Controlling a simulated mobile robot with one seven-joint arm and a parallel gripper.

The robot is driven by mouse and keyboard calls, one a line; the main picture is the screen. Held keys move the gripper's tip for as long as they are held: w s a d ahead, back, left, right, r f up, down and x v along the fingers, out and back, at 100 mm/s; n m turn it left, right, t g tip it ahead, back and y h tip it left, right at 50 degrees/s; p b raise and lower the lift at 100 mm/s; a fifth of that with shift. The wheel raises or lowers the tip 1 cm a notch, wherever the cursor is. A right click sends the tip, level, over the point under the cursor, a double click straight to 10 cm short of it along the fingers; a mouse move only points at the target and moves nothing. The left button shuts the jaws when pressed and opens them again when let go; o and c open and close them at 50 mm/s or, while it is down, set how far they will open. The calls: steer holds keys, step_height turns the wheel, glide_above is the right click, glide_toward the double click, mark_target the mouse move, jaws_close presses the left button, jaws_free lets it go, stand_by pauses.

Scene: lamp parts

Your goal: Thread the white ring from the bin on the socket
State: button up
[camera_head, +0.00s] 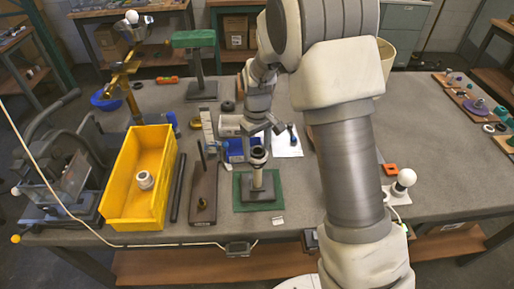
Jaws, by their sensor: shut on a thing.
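The yellow bin (113,196) stands open at the left of the table. A white ring-like part (145,180) lies on its floor, towards the middle. A small socket-like part (258,154), dark on top with a paler rim, is at the top of the post. My gripper (258,144) reaches down there and is shut on this small part. The fingers hide some of it. I cannot tell whether it rests on the post.
A brown block with an upright rod (203,190) and a dark bar (178,187) lie between bin and mat. A white bulb on a stand (402,184) is at the right, beside my arm. A green-topped stand (195,42) is behind.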

steer(key=shift+s+f, duration=0.15)
steer(key=shift+f, duration=0.05)
steer(key=m, duration=0.6)
steer(key=shift+d+f+m, duration=0.1)
steer(key=shift+m, duration=0.3)
steer(key=m+p, duration=0.1)
steer(key=m, duration=0.4)
steer(key=shift+s+p, duration=0.1)
steer(key=shift+p, duration=0.25)
steer(key=shift+d+f+m, duration=0.1)
steer(key=shift+m, duration=0.8)
steer(key=m+p, duration=0.2)
steer(key=m, duration=0.1)
steer(key=shift+s+m, duration=0.1)
steer(key=shift+m, duration=0.3)
steer(key=shift+m+p, duration=0.5)
steer(key=shift+m, duration=1.1)
